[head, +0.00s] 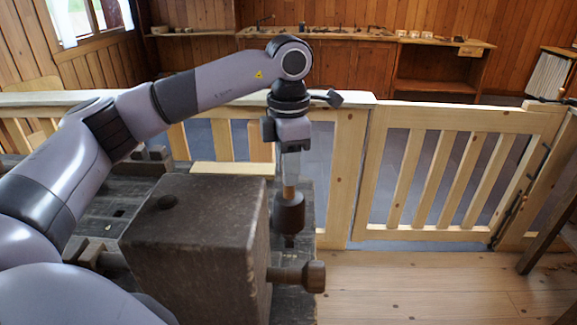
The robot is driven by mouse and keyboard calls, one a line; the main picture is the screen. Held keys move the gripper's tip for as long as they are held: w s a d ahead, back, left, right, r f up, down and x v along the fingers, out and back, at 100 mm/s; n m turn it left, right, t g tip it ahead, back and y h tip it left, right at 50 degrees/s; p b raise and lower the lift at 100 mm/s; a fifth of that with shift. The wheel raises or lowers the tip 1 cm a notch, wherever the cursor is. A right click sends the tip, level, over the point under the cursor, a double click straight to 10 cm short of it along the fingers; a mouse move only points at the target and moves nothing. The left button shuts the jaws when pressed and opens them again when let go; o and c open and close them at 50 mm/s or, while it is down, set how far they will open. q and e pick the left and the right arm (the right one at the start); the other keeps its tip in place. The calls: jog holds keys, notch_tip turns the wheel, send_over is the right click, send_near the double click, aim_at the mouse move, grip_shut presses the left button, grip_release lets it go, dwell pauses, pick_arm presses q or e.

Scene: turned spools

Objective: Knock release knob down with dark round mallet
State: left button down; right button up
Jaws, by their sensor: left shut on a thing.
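My left gripper (291,170) points down and is shut on the handle of the dark round mallet (289,213). The mallet hangs with its dark head below the fingers, right of the big dark wooden block (190,250). A dark wooden knob (313,277) on a short horizontal stem sticks out from the block's right side, lower in the picture than the mallet head, with a visible gap between them. I cannot tell for certain which is the release knob. My right gripper is out of view.
The block stands on a dark workbench (100,215). A pale wooden railing with a gate (450,170) runs behind. A counter with small items (320,33) stands at the back wall. The plank floor (430,290) at right is clear.

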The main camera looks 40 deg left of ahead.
pick_arm(q)
notch_tip(320, 180, up, 2)
jog(key=shift+p, duration=0.45)
jog(key=shift+f, duration=0.1)
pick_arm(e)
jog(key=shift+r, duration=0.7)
pick_arm(q)
jog(key=shift+f+b, duration=1.5)
jog(key=shift+f, duration=0.55)
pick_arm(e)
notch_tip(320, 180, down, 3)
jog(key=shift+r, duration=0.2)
pick_arm(q)
notch_tip(320, 180, up, 4)
jog(key=p, duration=0.3)
jog(key=shift+f, duration=0.35)
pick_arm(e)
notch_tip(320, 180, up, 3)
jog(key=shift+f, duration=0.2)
